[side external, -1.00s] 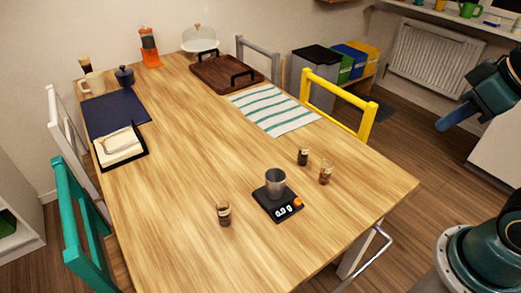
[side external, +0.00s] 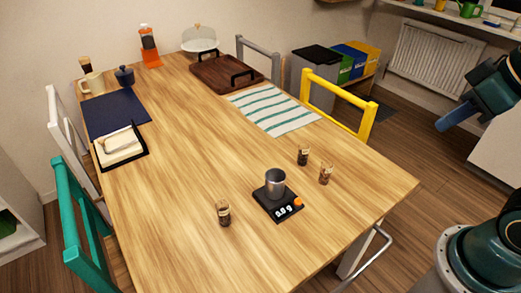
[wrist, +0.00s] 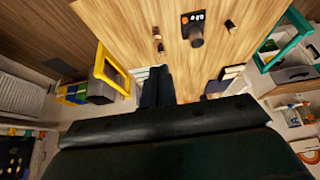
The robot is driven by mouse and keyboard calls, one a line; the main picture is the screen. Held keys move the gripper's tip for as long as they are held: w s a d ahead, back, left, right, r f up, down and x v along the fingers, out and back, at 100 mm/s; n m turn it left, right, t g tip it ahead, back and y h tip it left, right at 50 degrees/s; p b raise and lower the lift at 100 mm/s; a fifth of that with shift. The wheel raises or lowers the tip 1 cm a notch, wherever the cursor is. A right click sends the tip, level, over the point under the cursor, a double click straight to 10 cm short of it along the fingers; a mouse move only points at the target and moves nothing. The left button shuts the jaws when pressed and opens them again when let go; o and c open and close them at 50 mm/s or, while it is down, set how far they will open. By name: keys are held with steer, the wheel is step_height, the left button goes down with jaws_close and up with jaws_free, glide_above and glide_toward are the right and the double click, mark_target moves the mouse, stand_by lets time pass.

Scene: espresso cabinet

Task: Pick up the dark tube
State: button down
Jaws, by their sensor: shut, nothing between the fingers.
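Three small clear tubes with dark contents stand upright on the table. One is behind the scale (side external: 303,156), one is right of it (side external: 326,174), and one is left of it (side external: 224,214). The one behind looks darkest, but they are too small to be sure. In the wrist view, two tubes stand close together (wrist: 156,32) (wrist: 161,48) and one stands apart (wrist: 230,26). My gripper (wrist: 158,72) shows there as dark fingers, shut and empty, with the tubes well beyond them.
A grey metal cup (side external: 275,182) stands on a black scale (side external: 279,208) among the tubes. A striped cloth (side external: 273,109), wooden tray (side external: 226,74) and navy mat (side external: 114,112) lie farther back. A yellow chair (side external: 340,101) and teal chair (side external: 80,215) flank the table. Its middle is clear.

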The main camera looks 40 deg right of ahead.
stand_by(0.4)
steer(key=c, duration=1)
jaws_free()
steer(key=w+f+n+y, duration=0.6)
steer(key=w+f+n, duration=0.2)
steer(key=w+f, duration=0.65)
steer(key=w+d+f+m+t, duration=0.2)
steer(key=w+d+f+t, duration=0.4)
steer(key=d+f, duration=0.3)
steer(key=shift+w+d+f+y, duration=0.35)
steer(key=shift+w+f+y, duration=0.05)
steer(key=shift+w+f, duration=0.35)
